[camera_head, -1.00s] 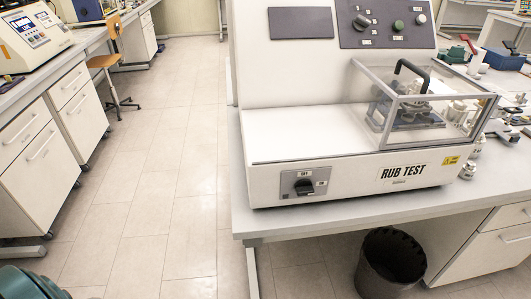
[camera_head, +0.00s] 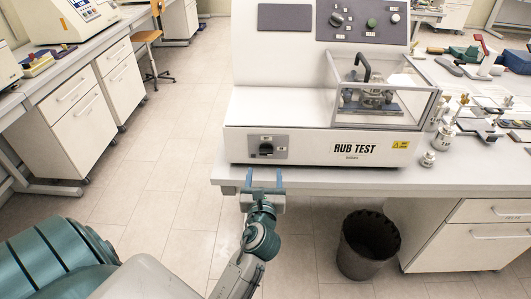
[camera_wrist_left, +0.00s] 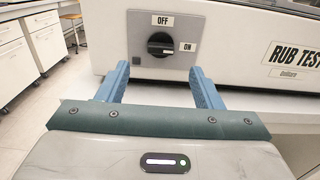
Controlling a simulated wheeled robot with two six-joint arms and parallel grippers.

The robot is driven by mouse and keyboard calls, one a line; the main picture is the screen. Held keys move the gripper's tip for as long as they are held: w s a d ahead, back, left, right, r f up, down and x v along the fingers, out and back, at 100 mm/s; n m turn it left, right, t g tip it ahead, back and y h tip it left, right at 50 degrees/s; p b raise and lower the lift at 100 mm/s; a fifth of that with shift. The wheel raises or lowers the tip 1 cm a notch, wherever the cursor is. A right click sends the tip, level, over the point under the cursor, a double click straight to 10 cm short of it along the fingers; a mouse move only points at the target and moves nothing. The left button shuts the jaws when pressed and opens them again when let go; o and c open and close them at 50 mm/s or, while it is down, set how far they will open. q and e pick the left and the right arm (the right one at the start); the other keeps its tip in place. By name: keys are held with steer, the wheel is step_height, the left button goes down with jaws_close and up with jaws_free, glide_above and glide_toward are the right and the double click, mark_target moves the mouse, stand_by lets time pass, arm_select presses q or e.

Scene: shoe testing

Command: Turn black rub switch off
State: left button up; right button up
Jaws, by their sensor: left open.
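The black rub switch (camera_head: 266,149) is a round knob on a grey plate at the lower left front of the white rub test machine (camera_head: 300,145). In the left wrist view the black switch (camera_wrist_left: 160,44) has OFF printed above it and ON to its right, and its grip bar lies roughly horizontal. My left gripper (camera_head: 265,178) is open and empty, in front of and slightly below the switch. Its two blue fingers (camera_wrist_left: 163,80) stand apart to either side of the switch plate in the wrist view, not visibly touching the switch. My right gripper is not in view.
The machine stands on a white table (camera_head: 300,183) whose front edge is close to my left gripper. A clear box (camera_head: 385,90) sits on the machine's right. A black bin (camera_head: 368,245) stands on the floor below. Small metal weights (camera_head: 428,158) stand on the table at right.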

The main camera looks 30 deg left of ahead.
mark_target(266, 154)
arm_select(q)
steer(key=p+x, duration=0.1)
steer(key=x, duration=0.6)
steer(key=shift+w+a, duration=0.1)
steer(key=shift+w, duration=0.2)
steer(key=shift+w+a+p, duration=0.3)
steer(key=shift+w, duration=0.25)
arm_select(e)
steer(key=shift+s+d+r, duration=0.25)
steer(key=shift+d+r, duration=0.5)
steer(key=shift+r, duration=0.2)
arm_select(q)
steer(key=c, duration=0.9)
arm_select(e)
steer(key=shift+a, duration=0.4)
